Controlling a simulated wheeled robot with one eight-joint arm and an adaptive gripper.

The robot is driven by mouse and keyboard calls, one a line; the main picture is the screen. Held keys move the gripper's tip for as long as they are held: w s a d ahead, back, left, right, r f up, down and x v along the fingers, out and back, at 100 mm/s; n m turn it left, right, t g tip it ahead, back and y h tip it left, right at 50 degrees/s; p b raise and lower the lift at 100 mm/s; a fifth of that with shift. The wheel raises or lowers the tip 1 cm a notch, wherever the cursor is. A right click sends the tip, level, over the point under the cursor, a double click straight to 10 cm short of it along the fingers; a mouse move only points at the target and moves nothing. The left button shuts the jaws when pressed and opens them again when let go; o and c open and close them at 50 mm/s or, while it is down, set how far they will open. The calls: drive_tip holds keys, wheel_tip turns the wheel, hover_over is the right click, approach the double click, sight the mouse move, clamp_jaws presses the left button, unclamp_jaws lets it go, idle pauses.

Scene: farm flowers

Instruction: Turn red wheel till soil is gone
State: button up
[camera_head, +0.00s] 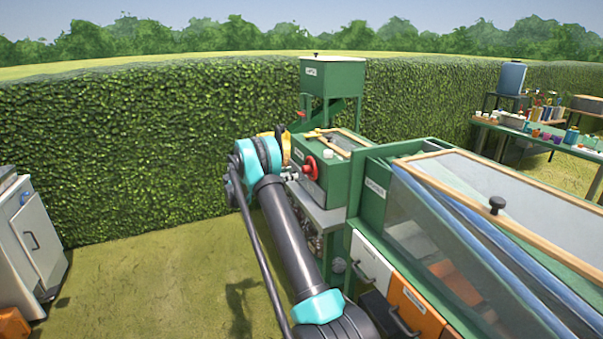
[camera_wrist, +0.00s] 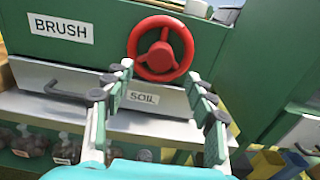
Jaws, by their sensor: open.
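The red wheel (camera_wrist: 161,49) is mounted on the front of the green box labelled BRUSH (camera_wrist: 75,35). It also shows in the head view (camera_head: 310,168), just right of my arm's end. My gripper (camera_wrist: 160,80) is open, with its fingers pointing at the wheel. Its fingertips frame the wheel's lower part, one on each side; I cannot tell whether they touch it. Below the wheel is a grey drawer labelled SOIL (camera_wrist: 143,98), partly covered by the fingers. No soil is visible inside it. In the head view my arm hides most of my gripper.
A green hopper (camera_head: 333,80) stands behind the box. A large green cabinet (camera_head: 372,195) with a glass lid and drawers stands close on the right. Bags (camera_wrist: 30,140) lie on a shelf below.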

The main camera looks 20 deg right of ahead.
sight(303, 171)
drive_tip(key=shift+w+d, duration=0.1)
drive_tip(key=shift+d, duration=3.05)
drive_tip(key=c, duration=1.2)
